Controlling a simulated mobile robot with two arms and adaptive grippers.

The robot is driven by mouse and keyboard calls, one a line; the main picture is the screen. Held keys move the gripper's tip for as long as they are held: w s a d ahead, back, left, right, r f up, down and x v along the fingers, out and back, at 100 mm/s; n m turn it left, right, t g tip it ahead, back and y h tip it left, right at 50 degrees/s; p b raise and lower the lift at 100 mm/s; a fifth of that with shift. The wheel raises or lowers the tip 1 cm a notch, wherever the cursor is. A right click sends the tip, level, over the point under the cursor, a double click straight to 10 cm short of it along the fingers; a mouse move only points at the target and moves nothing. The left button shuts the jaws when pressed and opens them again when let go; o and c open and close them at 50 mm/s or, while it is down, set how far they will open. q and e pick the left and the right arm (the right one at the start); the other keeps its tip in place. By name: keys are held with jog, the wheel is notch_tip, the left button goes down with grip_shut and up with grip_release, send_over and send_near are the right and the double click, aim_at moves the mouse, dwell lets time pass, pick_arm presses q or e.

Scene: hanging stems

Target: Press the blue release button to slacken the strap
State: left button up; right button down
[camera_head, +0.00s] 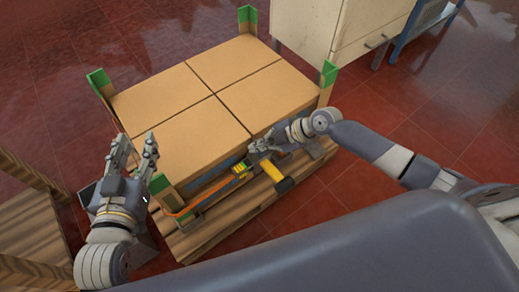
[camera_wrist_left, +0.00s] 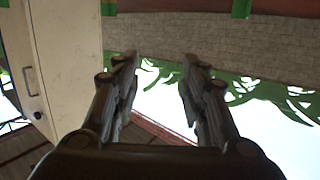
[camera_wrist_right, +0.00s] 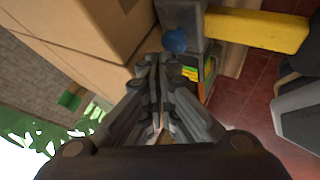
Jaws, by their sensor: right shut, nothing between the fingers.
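The blue release button (camera_wrist_right: 176,40) shows in the right wrist view, just beyond my right fingertips, on a grey tensioner (camera_wrist_right: 182,16) with a yellow handle (camera_wrist_right: 255,30). In the head view the yellow handle (camera_head: 285,184) sits at the front of the pallet, and the button cannot be made out. The orange strap (camera_head: 200,201) runs along the front of the load. My right gripper (camera_head: 255,152) is shut and empty beside the tensioner; whether it touches the button cannot be told. My left gripper (camera_head: 133,150) is open and empty, pointing up at the load's left corner.
Several cardboard boxes (camera_head: 215,88) stand on the wooden pallet (camera_head: 245,207) with green corner protectors (camera_head: 328,73). A cabinet (camera_head: 312,25) stands behind. A wooden structure (camera_head: 28,220) is at the left. Red tiled floor (camera_head: 400,110) is open at the right.

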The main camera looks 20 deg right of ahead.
pick_arm(q)
jog(key=shift+w+d+r+t, duration=0.15)
jog(key=shift+r+t, duration=0.2)
jog(key=shift+r, duration=0.2)
jog(key=shift+w+d+r+t, duration=0.1)
jog(key=shift+r+t, duration=0.25)
jog(key=shift+r, duration=0.2)
pick_arm(e)
jog(key=shift+f, duration=0.15)
pick_arm(q)
jog(key=shift+w+d+r+t+h+b, duration=0.15)
jog(key=shift+r+t+h+b, duration=0.3)
jog(key=shift+r, duration=0.55)
pick_arm(e)
jog(key=shift+f, duration=0.25)
pick_arm(q)
jog(key=shift+s+d+r+t+h+b, duration=0.1)
jog(key=shift+s+r+t+h+b, duration=0.1)
jog(key=shift+r+t, duration=0.6)
jog(key=shift+s+d+r+t+h+b, duration=0.15)
jog(key=shift+r+t, duration=0.2)
jog(key=shift+r, duration=0.8)
pick_arm(e)
jog(key=shift+f, duration=0.4)
dwell(1.3)
